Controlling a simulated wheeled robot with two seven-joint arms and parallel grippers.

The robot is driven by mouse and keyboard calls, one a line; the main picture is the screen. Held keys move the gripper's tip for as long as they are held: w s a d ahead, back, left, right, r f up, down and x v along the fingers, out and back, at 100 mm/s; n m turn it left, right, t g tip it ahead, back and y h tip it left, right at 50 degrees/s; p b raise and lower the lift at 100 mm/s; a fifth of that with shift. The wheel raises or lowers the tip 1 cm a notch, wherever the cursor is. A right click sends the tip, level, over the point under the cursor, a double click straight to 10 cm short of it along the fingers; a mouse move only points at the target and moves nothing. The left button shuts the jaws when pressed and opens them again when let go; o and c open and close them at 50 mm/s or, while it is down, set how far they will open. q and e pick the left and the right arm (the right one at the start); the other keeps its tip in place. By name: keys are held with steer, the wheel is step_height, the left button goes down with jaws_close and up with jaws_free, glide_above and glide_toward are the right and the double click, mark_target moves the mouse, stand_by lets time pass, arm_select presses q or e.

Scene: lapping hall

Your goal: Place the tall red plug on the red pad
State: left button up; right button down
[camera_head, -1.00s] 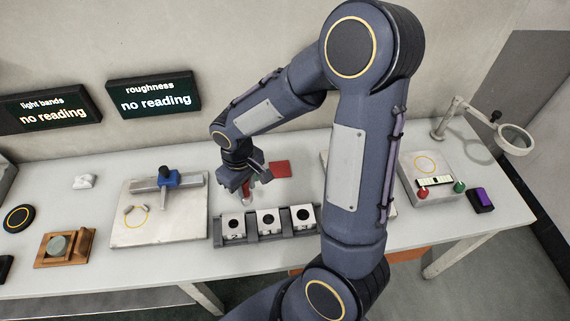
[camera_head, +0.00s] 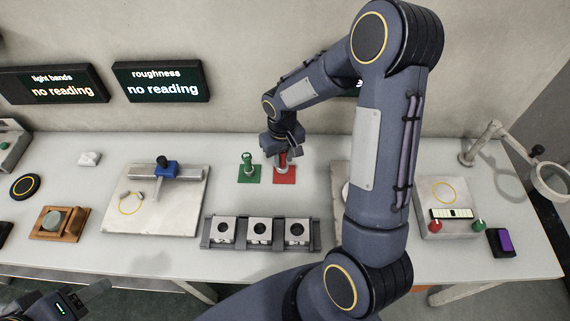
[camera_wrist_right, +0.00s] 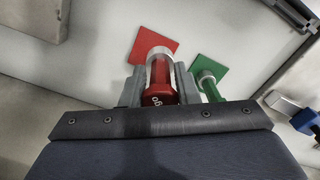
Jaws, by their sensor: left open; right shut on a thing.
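The tall red plug (camera_wrist_right: 160,80) is held between the fingers of my right gripper (camera_head: 283,152), which is shut on it. In the head view the plug (camera_head: 282,168) is mostly hidden by the gripper and appears over the red pad (camera_head: 288,179). In the right wrist view the red pad (camera_wrist_right: 157,44) shows behind the plug's far end. I cannot tell whether the plug touches the pad. My left gripper (camera_head: 92,296) is open and empty at the lower left, in front of the table.
A green plug (camera_head: 248,162) stands on a green pad (camera_head: 249,175) just left of the red pad. A rack (camera_head: 210,236) with several white holed blocks lies in front. A plate (camera_head: 115,215) with a blue-topped gauge (camera_head: 165,169) stands left.

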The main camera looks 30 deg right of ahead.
mark_target(284, 162)
steer(key=f, duration=0.1)
steer(key=w+d, duration=0.1)
steer(key=f, duration=0.1)
steer(key=shift+w+d+f+b, duration=0.25)
steer(key=shift+f+b, duration=0.1)
steer(key=shift+b, duration=0.05)
steer(key=shift+w+f+b, duration=0.1)
steer(key=shift+f+b, duration=0.85)
steer(key=shift+f, duration=0.6)
steer(key=shift+f, duration=0.2)
steer(key=c, duration=1.1)
jaws_free()
steer(key=shift+r, duration=0.1)
